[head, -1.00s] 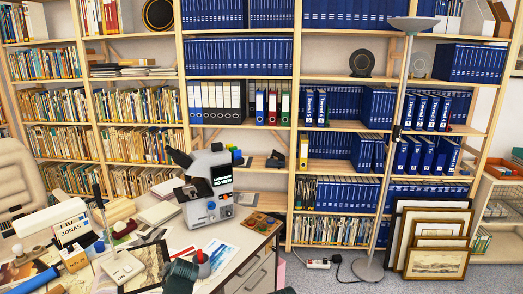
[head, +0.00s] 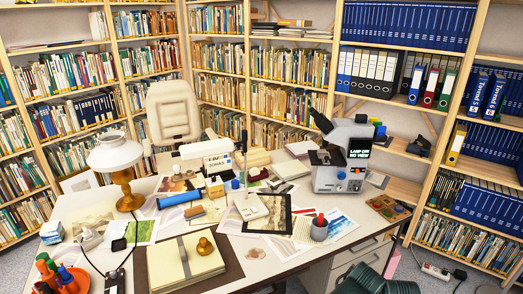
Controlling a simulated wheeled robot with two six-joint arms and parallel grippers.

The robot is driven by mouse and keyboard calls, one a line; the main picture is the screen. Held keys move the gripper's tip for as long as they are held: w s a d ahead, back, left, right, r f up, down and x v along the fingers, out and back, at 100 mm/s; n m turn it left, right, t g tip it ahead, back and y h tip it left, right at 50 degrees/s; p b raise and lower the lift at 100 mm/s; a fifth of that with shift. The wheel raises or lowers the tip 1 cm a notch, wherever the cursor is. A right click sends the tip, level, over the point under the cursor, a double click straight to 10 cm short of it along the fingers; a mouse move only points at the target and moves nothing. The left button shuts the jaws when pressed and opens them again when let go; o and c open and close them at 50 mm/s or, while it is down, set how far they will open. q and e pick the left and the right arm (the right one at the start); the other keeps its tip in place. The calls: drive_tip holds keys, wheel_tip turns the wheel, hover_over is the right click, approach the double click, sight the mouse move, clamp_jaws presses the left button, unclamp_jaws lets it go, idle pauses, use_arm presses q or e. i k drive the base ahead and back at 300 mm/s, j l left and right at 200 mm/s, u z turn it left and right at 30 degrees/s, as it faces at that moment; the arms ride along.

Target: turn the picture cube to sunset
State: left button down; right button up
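A small cube-like block (head: 52,232) with pale blue and multicoloured faces sits at the left edge of the desk (head: 262,258) in the head view. It looks like the picture cube, but its pictures are too small to read, so I cannot tell whether a sunset shows. It stands left of the white-shaded lamp's wooden base. Neither of my grippers is in view.
Near the block are a table lamp (head: 116,158), a red pen holder (head: 66,280) and a loose cable. A cream album (head: 186,264), a blue tube (head: 178,200), prints and a microscope (head: 342,160) crowd the desk. Bookshelves stand behind.

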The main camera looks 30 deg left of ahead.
sight(53, 232)
drive_tip(key=u, duration=2.7)
drive_tip(key=i+j+z, duration=0.2)
drive_tip(key=j, duration=0.15)
drive_tip(key=i+j+z, duration=0.2)
drive_tip(key=j, duration=0.2)
drive_tip(key=j+z, duration=0.2)
drive_tip(key=j, duration=0.2)
drive_tip(key=i+j+z, duration=0.2)
drive_tip(key=j, duration=0.25)
drive_tip(key=j+z, duration=0.2)
drive_tip(key=j, duration=0.25)
drive_tip(key=i, duration=0.55)
